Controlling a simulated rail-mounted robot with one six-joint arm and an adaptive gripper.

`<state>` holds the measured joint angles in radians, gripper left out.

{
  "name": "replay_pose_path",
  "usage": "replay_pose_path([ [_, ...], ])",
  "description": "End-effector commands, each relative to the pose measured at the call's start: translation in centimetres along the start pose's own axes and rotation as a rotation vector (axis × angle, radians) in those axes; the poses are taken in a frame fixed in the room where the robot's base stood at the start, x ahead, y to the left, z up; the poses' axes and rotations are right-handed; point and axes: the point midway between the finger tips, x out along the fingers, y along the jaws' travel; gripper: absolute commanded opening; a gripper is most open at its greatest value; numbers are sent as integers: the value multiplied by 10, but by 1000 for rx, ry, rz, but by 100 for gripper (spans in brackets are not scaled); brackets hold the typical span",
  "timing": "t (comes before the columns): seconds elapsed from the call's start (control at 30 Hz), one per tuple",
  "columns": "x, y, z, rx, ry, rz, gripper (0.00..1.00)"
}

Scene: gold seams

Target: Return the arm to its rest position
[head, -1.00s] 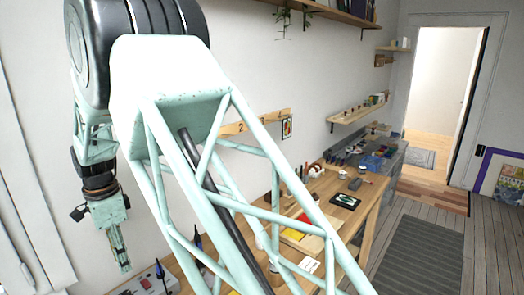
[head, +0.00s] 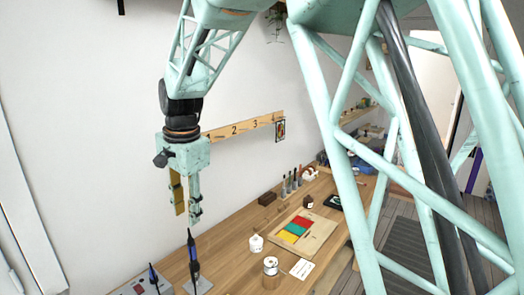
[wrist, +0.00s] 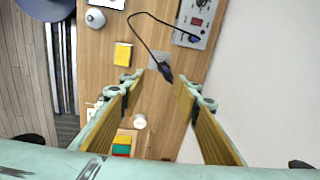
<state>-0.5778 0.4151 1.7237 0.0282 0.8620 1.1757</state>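My gripper (head: 187,213) hangs pointing down at the left-middle of the head view, in front of the white wall and above the left part of the workbench. In the wrist view my gripper (wrist: 160,82) shows its two fingers well apart with nothing held between them. Below the fingers, the wooden bench top (wrist: 161,105) is visible. A blue-and-black pen-like tool (head: 194,258) stands upright on the bench below the gripper, apart from it. The same tool (wrist: 165,71) shows in the wrist view with a dark cable.
A grey control box (wrist: 199,14) sits by the tool. A wooden tray (head: 318,232) holds red, green and yellow pieces; a white lidded pot (head: 256,243) and a jar (head: 270,270) stand nearby. A numbered wooden rail (head: 245,127) is on the wall. Air around the gripper looks clear.

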Motion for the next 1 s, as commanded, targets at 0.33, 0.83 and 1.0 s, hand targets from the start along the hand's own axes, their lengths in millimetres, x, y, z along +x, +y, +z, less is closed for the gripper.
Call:
replay_pose_path([
  [0.33,-53,66,-48,-64,32,-43,30],
  [0.83,-116,170,-93,-164,95,-87,30],
  [1.0,-132,204,-94,-202,113,-90,30],
])
